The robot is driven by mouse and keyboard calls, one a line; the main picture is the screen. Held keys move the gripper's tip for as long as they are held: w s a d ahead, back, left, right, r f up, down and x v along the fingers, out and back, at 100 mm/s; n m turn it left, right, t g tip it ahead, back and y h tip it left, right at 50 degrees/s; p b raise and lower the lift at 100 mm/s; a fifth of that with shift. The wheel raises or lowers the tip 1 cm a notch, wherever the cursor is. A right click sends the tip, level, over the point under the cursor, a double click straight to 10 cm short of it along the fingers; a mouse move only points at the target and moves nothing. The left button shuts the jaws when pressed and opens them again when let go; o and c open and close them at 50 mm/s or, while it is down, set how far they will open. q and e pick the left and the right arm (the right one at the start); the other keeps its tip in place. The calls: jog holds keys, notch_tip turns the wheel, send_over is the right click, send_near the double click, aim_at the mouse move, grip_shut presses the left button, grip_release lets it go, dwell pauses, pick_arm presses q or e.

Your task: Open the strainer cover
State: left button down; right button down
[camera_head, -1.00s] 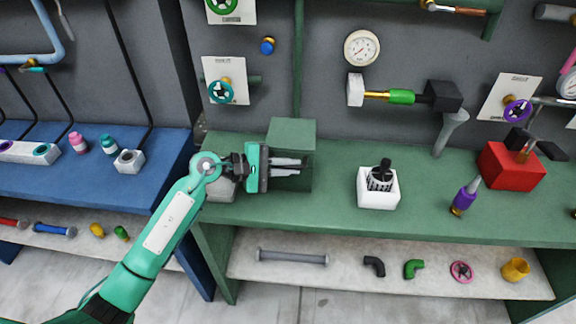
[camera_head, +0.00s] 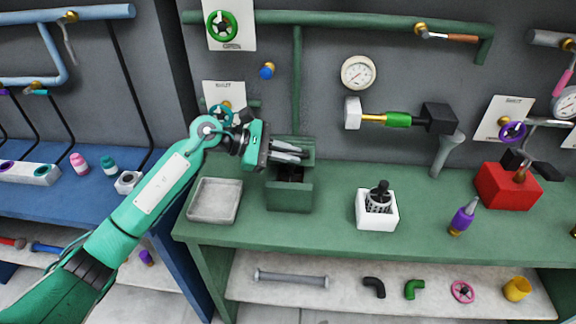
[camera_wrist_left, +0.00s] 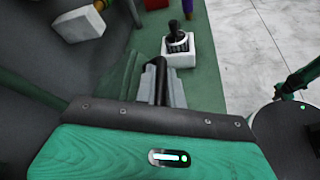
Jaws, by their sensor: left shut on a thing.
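The strainer is a green box (camera_head: 290,195) on the green bench in the head view. Its top is partly open, with a dark inside showing. Its green cover (camera_head: 303,143) is tilted up at the back of the box, partly hidden by my gripper. My left gripper (camera_head: 303,153) reaches in from the left above the box and is shut on the cover. In the left wrist view a dark round bar (camera_wrist_left: 161,80) shows at the grey fingers (camera_wrist_left: 162,88). My right gripper is not in view.
A shallow grey tray (camera_head: 215,200) lies left of the strainer. The bench between strainer and white holder is clear.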

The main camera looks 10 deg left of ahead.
pick_arm(q)
jog(key=shift+w+r+n, duration=0.3)
jog(key=shift+w+r, duration=0.15)
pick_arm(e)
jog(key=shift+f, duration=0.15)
pick_arm(q)
jog(key=c, duration=1.8)
grip_release()
jog(key=shift+o, duration=0.2)
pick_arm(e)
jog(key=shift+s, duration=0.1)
